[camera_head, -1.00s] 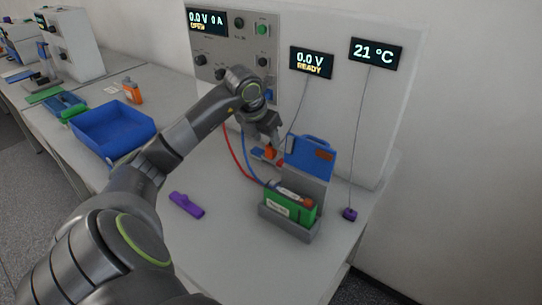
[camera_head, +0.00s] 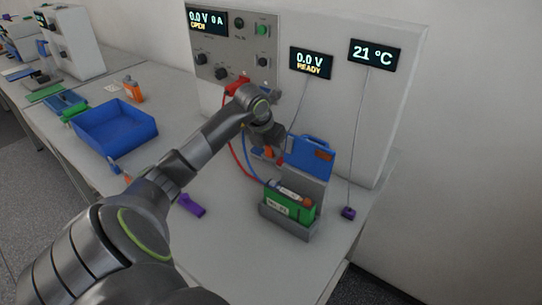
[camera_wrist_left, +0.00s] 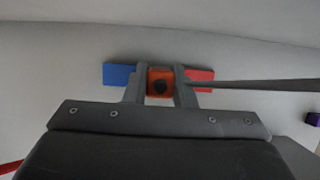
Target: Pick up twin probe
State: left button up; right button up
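The twin probe has an orange middle (camera_head: 268,152) with a blue and a red end. It is partly hidden by my left gripper (camera_head: 266,150) in the head view. In the left wrist view the orange block (camera_wrist_left: 160,81) sits between my left fingers (camera_wrist_left: 161,84), with the blue end (camera_wrist_left: 118,75) on the left and the red end (camera_wrist_left: 201,75) on the right. No gap shows between the fingers and the block, so the gripper looks shut on it. It is low over the bench. A thin cable runs from the voltage display (camera_head: 311,63). My right gripper is not in view.
A green battery (camera_head: 277,206) sits in a grey holder (camera_head: 285,228) with a blue-topped raised back, close right of the gripper. Red and blue cables pass nearby. A purple piece (camera_head: 192,205), a purple temperature sensor (camera_head: 348,213) and a blue tray (camera_head: 150,130) are on the bench.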

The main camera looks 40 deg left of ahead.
pick_arm(q)
grip_shut()
jog(key=shift+s+r, duration=0.4)
jog(key=s+d+r, duration=0.1)
jog(key=s+r, duration=0.6)
jog(key=s, duration=0.6)
jog(key=shift+d+p, duration=0.2)
jog(key=shift+p, duration=0.25)
jog(key=shift+r, duration=0.1)
jog(key=shift+s, duration=0.1)
